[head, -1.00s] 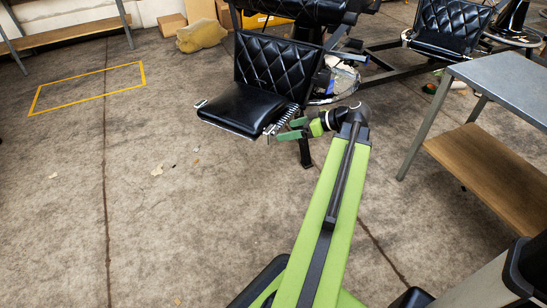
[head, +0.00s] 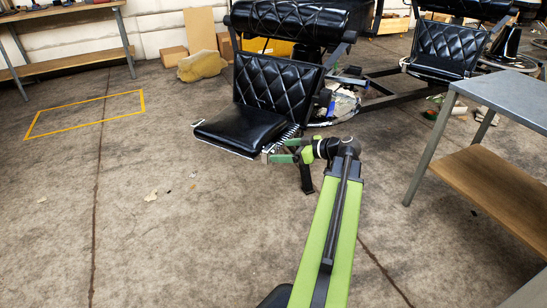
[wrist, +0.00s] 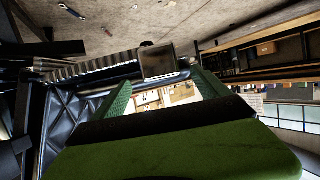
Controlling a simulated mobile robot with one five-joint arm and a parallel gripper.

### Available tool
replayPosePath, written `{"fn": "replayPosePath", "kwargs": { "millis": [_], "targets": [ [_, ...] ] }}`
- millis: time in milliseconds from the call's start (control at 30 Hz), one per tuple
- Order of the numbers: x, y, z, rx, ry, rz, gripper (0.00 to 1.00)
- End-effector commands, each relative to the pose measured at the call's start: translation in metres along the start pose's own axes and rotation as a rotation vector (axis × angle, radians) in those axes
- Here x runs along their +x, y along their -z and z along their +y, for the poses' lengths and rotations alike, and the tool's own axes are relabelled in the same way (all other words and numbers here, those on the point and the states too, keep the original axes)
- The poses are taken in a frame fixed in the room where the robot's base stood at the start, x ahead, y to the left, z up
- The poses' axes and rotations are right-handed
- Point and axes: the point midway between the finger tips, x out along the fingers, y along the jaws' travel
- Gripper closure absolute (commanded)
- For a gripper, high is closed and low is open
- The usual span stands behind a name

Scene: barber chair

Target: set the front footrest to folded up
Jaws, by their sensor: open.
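The front footrest (head: 238,130) is a flat black padded plate with a metal edge. It sticks out, about level, from the lower end of the black quilted leg panel (head: 278,85) of a barber chair. My gripper (head: 281,151) is open at the footrest's right front corner. In the wrist view, a ribbed metal edge (wrist: 95,66) runs in from the left and ends in a squarish metal piece (wrist: 158,62) at the mouth between the green fingers (wrist: 162,90). I cannot tell whether the fingers touch it. The quilted panel also shows there (wrist: 70,125).
A grey-topped table with a wooden shelf (head: 485,175) stands to the right. A second black chair (head: 447,48) is behind. A tan sack (head: 202,66) and boxes lie at the back. A yellow outline (head: 85,115) marks the floor at left, which is mostly clear.

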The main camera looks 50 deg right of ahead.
Motion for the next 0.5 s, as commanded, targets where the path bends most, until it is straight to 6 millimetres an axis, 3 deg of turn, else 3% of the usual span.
{"fn": "replayPosePath", "kwargs": {
  "millis": [33, 200, 500],
  "targets": [
    [0.014, -0.004, 0.0, -0.002, 0.003, 0.0, 0.15],
    [0.039, -0.002, 0.0, -0.001, 0.001, 0.0, 0.15],
    [0.047, 0.001, -0.001, 0.0, 0.0, 0.0, 0.15]
  ]
}}
